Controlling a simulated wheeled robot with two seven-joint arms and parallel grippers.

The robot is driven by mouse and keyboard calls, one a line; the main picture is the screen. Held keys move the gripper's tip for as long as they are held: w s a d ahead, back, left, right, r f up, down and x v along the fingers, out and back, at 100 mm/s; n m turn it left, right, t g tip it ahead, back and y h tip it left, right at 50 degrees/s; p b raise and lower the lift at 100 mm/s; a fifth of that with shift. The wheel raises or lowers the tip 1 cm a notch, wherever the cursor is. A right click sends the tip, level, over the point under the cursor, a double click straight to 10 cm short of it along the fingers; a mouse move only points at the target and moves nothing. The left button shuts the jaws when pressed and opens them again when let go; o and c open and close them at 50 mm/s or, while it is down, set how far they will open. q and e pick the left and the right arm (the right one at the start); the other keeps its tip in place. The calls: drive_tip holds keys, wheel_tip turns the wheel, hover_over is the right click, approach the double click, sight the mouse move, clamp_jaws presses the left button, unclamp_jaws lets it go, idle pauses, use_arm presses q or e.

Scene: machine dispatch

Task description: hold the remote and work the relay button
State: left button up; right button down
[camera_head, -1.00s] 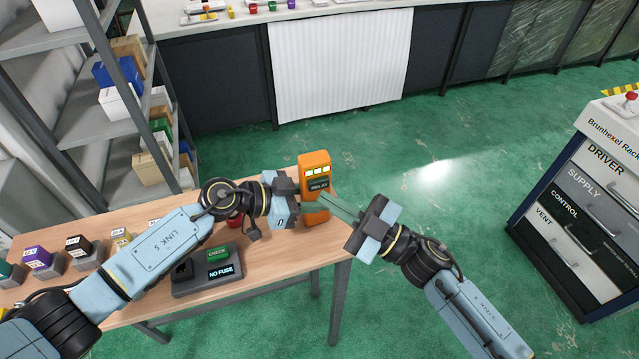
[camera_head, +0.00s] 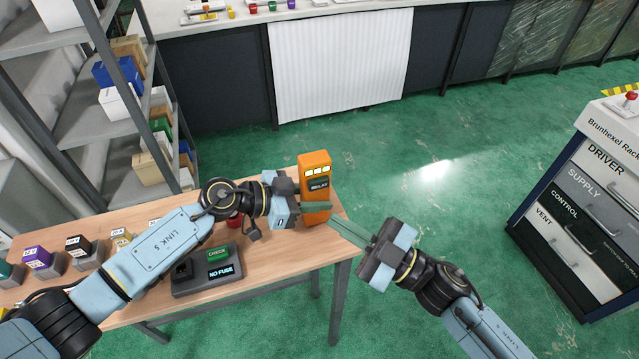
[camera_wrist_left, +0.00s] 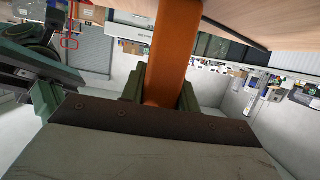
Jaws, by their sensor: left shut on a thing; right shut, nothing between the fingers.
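The orange remote (camera_head: 316,163) stands upright at the right end of the wooden table in the head view. It has a row of small pale windows and a dark label reading RELAY. My left gripper (camera_head: 303,205) is shut on the remote from the left; the orange body also shows between its fingers in the left wrist view (camera_wrist_left: 172,60). My right gripper (camera_head: 335,217) is shut and empty. Its green fingertips are close to the remote's lower right front; I cannot tell whether they touch it. The relay button itself I cannot make out; the fingers hide part of the lower face.
A dark fuse checker (camera_head: 205,288) with CHECK and NO FUSE signs sits on the table (camera_head: 285,262). Several coloured blocks on grey stands line the left. A shelf (camera_head: 60,140) stands behind left, a drawer rack (camera_head: 545,215) at right. Green floor is clear between.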

idle(0.3)
use_arm(q)
drive_tip(key=o, duration=1.2)
drive_tip(key=shift+c, duration=0.2)
